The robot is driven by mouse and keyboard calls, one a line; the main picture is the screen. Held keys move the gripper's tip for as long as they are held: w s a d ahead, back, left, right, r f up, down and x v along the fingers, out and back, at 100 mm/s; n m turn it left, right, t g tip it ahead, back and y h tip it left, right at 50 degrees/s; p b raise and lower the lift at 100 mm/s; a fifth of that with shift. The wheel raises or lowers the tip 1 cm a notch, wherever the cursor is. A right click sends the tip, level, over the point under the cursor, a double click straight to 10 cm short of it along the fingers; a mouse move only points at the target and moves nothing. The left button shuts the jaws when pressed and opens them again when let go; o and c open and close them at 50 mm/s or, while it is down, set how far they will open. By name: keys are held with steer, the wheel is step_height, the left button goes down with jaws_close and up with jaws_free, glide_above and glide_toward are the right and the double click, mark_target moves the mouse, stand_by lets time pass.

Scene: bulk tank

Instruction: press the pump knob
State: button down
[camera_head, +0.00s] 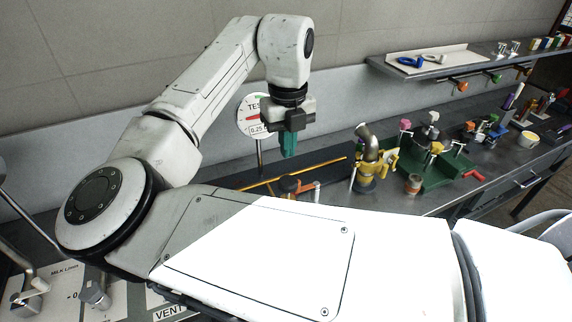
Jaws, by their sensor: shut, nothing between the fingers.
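My gripper (289,152) hangs from the arm's end near the picture's middle, with its teal fingers pointing down and shut on nothing. Below it stands a brownish-orange rounded knob (289,184) on the bench, partly hidden by my arm. In the picture the fingertips are a little above this knob, apart from it. I cannot tell for sure whether it is the pump knob. To the right stands a grey bent pipe with a yellow body and yellow handles (370,165).
A round dial sign (252,112) stands just behind and left of my gripper. A green tray (455,168) with several valve-like fittings lies to the right. A shelf (440,62) is above it. My arm hides much of the near bench.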

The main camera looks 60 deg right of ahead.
mark_target(288, 181)
steer(key=shift+r, duration=1.7)
steer(key=shift+r+b, duration=0.1)
steer(key=shift+b, duration=0.5)
step_height(288, 181, up, 3)
steer(key=shift+f+b, duration=0.1)
steer(key=shift+b, duration=0.9)
steer(key=shift+f, duration=0.1)
step_height(288, 181, down, 14)
steer(key=shift+r+p, duration=0.15)
steer(key=shift+p, duration=1.1)
